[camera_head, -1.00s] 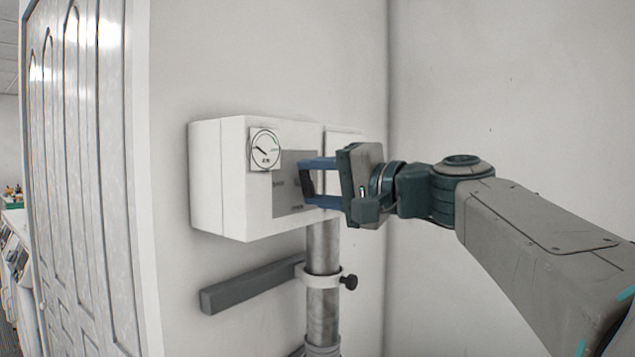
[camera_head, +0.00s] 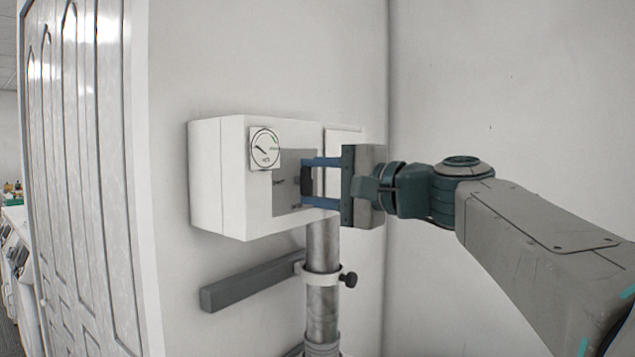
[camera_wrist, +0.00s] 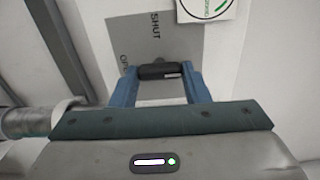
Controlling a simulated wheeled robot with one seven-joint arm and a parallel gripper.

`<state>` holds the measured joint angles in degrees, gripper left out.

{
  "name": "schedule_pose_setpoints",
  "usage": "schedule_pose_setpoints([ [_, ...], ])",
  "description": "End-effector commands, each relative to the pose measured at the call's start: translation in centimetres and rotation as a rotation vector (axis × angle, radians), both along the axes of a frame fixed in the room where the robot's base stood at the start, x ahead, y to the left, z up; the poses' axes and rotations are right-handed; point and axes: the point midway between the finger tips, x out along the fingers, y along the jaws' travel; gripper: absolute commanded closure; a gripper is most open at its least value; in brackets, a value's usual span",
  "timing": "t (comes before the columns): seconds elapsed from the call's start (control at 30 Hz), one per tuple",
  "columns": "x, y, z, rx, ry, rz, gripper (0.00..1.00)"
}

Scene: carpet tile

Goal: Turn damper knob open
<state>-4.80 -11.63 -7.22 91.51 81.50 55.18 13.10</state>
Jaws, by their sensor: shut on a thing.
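The damper knob (camera_head: 307,181) is a dark bar on the grey label plate (camera_head: 286,197) at the front of a white wall box (camera_head: 228,178). My gripper (camera_head: 310,182) reaches it from the right, with its two blue fingers closed on the knob's ends. In the wrist view the knob (camera_wrist: 163,71) lies crosswise between the fingertips, with a small pale mark on its front. The plate (camera_wrist: 185,40) carries the word SHUT above the knob and a partly covered word beginning OP at its left.
A round gauge (camera_head: 265,148) sits on the box, left of the knob. A metal pipe (camera_head: 322,255) with a clamp and black thumbscrew (camera_head: 349,280) runs below the box. A grey bar (camera_head: 250,284) is on the wall. A white panelled door (camera_head: 85,180) stands at left.

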Motion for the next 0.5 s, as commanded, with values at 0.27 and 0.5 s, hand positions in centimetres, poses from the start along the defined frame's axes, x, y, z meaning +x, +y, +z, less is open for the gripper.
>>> schedule_pose_setpoints([
  [0.27, 0.0, 0.02, -0.06, 0.0, 0.001, 0.001, 0.36],
  [0.5, -0.15, -0.22, -0.05, 0.0, 0.0, 0.0, 0.36],
])
